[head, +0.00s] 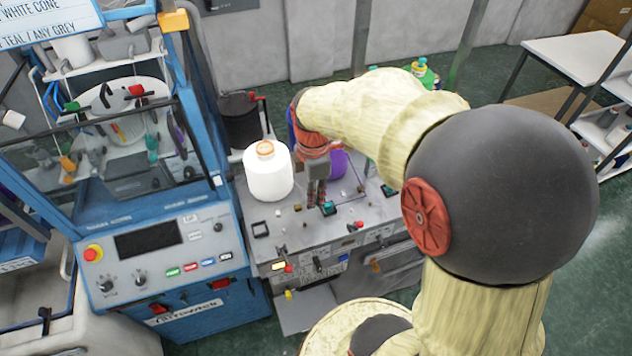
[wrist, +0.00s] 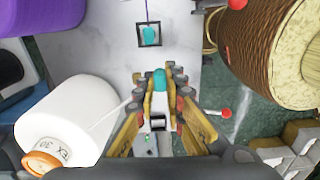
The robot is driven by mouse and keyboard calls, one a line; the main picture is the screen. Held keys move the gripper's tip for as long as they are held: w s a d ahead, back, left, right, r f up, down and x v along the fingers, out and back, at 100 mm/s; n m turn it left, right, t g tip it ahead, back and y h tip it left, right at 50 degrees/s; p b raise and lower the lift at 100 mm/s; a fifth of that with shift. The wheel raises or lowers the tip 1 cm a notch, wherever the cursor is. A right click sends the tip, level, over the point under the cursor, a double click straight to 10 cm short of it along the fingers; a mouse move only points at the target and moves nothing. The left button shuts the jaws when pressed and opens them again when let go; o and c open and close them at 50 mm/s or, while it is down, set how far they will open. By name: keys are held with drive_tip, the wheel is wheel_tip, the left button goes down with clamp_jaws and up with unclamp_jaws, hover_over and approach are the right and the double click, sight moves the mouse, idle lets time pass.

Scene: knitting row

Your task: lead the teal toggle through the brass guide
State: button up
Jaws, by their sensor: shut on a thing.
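My gripper (wrist: 159,90) points down over the grey machine top, its yellow-padded fingers shut on a small teal toggle (wrist: 159,77) whose upper end shows between the tips. The head view shows my gripper (head: 317,195) right of the white cone; the toggle in it cannot be made out there. A second teal piece (wrist: 150,36) lies in a black square frame, apart from the fingers, with a purple thread running from it. A curved brass piece (wrist: 209,30) stands right of that frame; I cannot tell whether it is the guide. No thread through it can be made out.
A white cone (head: 268,172) with an orange top stands close left of my gripper. A purple cone (head: 338,163) is behind it. An empty dark square (head: 260,229) lies front left.

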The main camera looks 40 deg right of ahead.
sight(293, 220)
drive_tip(key=shift+w, duration=0.2)
drive_tip(key=shift+w+d+f+b, duration=0.15)
drive_tip(key=shift+w+f+b, duration=0.25)
drive_tip(key=shift+f, duration=0.1)
drive_tip(key=shift+w+f, duration=0.2)
drive_tip(key=shift+f, duration=0.25)
drive_tip(key=shift+f+b, duration=2)
drive_tip(key=shift+f, duration=0.6)
drive_tip(key=shift+w+a, duration=0.25)
drive_tip(key=shift+a, duration=0.65)
drive_tip(key=shift+w+a, duration=0.2)
drive_tip(key=shift+a, duration=0.65)
drive_tip(key=shift+w+a, duration=0.25)
drive_tip(key=shift+a, duration=0.65)
